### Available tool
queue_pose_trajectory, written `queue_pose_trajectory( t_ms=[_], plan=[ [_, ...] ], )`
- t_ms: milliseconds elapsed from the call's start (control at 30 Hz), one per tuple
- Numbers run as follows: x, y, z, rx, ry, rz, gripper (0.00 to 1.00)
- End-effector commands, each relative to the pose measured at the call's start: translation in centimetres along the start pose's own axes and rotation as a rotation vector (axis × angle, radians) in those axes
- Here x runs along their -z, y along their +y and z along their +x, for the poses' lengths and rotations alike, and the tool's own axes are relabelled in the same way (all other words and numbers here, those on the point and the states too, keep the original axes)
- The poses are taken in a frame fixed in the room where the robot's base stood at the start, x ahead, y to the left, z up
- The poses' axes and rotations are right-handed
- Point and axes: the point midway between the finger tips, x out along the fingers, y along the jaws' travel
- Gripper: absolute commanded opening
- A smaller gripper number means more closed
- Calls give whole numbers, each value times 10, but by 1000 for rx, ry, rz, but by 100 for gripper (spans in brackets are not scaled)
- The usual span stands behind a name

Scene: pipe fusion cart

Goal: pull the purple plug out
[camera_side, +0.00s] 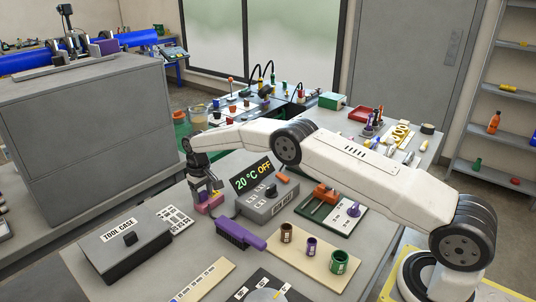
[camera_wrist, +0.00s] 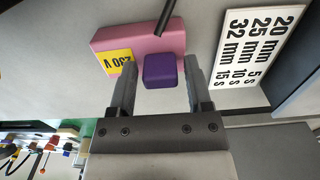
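My gripper (camera_wrist: 160,66) is open, with one finger on each side of the plug. A gap shows between the plug and each finger, so it is not gripped. In the side view my gripper (camera_side: 205,186) points down at the pink box (camera_side: 204,208), which stands on the grey bench. The plug is small there and partly hidden by the fingers.
A dark rod or cable (camera_wrist: 167,16) crosses the pink box. A white card of sizes and times (camera_wrist: 258,45) lies beside it. The heater control box (camera_side: 268,200), reading 20 °C OFF, a purple-handled brush (camera_side: 238,235) and the tool case (camera_side: 125,248) stand close by.

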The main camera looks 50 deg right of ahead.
Motion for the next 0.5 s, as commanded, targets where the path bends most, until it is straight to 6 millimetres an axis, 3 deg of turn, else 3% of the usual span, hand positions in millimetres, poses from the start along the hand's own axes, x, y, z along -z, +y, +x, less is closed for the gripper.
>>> queue_pose_trajectory(
  t_ms=[33,167,200,500],
  plan=[
    [0,0,0,0,0,0,44],
    [0,0,0,0,0,0,3],
    [0,0,0,0,0,0,0],
    [0,0,0,0,0,0,0]
  ],
)
